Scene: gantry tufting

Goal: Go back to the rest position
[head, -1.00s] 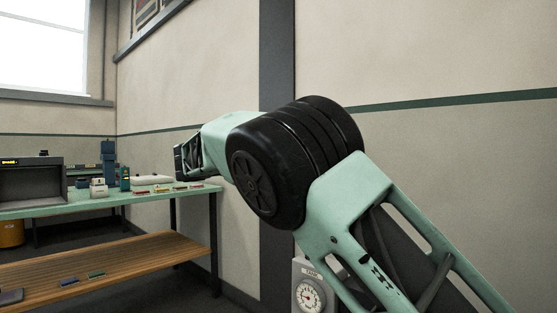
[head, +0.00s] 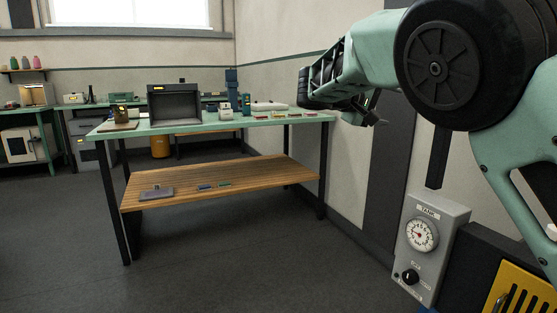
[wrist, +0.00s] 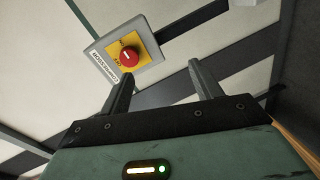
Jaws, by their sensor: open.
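My arm reaches in from the right in the head view, with my gripper (head: 368,112) partly hidden behind the arm's end, in front of the wall beyond the table's right end. In the wrist view my gripper (wrist: 160,75) shows two dark fingers spread apart with nothing between them. Beyond the fingers, a grey box with a red knob (wrist: 129,59) on a yellow plate is on the pale wall. Its label looks like "COMPRESSOR".
A green-topped workbench (head: 290,119) with a wooden lower shelf (head: 265,175) stands left of my arm, bearing a dark box (head: 174,103) and small items. A grey tank gauge box (head: 425,245) is at lower right. The floor (head: 60,235) at left is clear.

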